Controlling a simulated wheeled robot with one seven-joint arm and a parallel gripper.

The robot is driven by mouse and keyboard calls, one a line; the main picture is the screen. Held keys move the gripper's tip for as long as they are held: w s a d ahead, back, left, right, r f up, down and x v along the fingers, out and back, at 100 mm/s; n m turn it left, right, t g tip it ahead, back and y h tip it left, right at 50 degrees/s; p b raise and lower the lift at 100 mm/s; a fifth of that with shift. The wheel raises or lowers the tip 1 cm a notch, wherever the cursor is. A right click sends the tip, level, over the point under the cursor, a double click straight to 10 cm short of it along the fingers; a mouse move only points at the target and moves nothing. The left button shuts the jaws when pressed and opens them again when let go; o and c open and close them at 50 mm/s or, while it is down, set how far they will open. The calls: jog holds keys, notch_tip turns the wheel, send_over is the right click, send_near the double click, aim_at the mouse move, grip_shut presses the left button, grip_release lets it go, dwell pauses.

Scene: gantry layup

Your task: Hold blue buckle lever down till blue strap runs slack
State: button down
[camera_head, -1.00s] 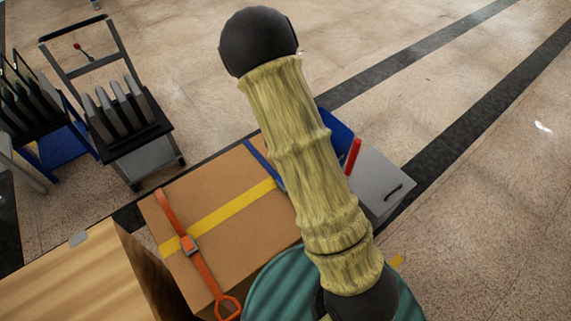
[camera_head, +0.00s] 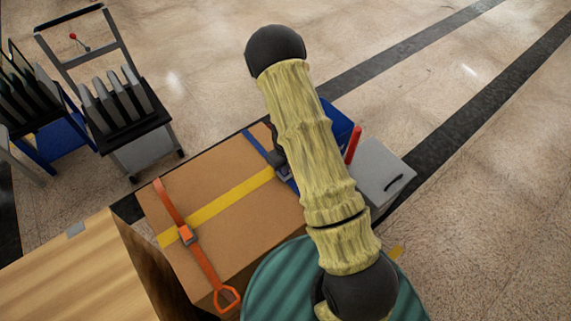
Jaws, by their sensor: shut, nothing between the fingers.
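The blue strap (camera_head: 257,145) lies across the far right part of a brown box (camera_head: 230,215). It looks straight and flat where it shows. Its grey buckle (camera_head: 284,173) peeks out at the left edge of my sleeved arm, and the arm hides most of it. I cannot make out the lever or its position. A dark part that looks like my gripper (camera_head: 278,156) shows just beside the buckle. The fingertips are hidden, so I cannot tell whether they touch the lever.
An orange strap (camera_head: 205,262) with its own buckle crosses the box's left side, and a yellow band (camera_head: 225,203) runs along it. A blue bin (camera_head: 341,124), a red bar (camera_head: 353,144) and a grey case (camera_head: 380,172) stand right. A green round surface (camera_head: 275,290) is in front.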

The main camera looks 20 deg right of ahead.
jog(key=shift+s+d+f, duration=0.1)
jog(key=shift+s+f, duration=0.05)
jog(key=shift+f, duration=0.2)
jog(key=shift+r, duration=0.15)
jog(key=shift+r+p, duration=0.7)
jog(key=shift+p, duration=0.15)
jog(key=shift+r+p, duration=0.85)
notch_tip(320, 180, up, 12)
jog(key=p, duration=0.3)
jog(key=shift+r, duration=0.15)
